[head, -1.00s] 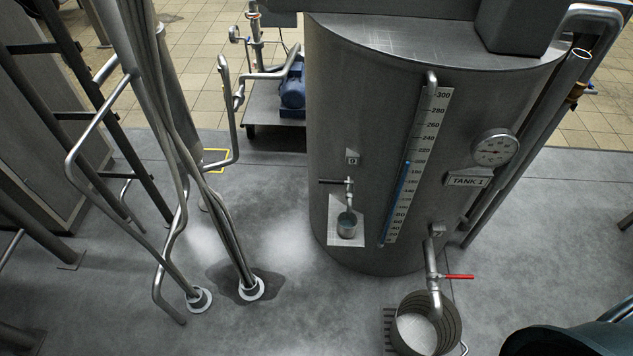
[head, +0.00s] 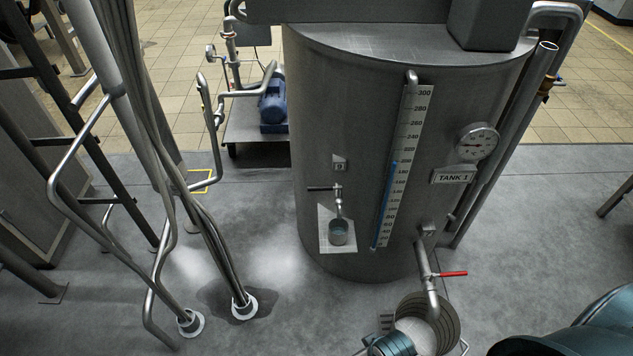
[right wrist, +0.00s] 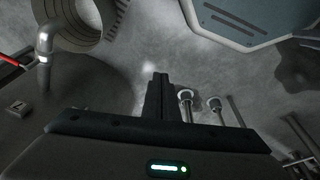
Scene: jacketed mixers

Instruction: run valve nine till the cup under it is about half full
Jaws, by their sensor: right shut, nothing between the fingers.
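Valve nine (head: 324,188), a small tap with a dark lever lying horizontally to the left, sits on the tank's front below a plate marked 9 (head: 340,163). Its thin spout points down over a small grey cup (head: 338,232), which stands upright on a pale bracket (head: 325,246). The cup's inside looks bluish; I cannot tell its level or whether liquid is running. My right gripper (right wrist: 160,82) is shut and empty in the right wrist view, pointing toward the floor, away from the valve. It does not show in the head view. My left gripper is not in view.
Tank 1 (head: 345,100) has a level gauge (head: 404,165) and a dial (head: 477,142). A red-handled outlet (head: 452,274) hangs over a ribbed bucket (head: 448,318). Steel pipes (head: 185,190) rise at left. Floor between pipes and tank is clear.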

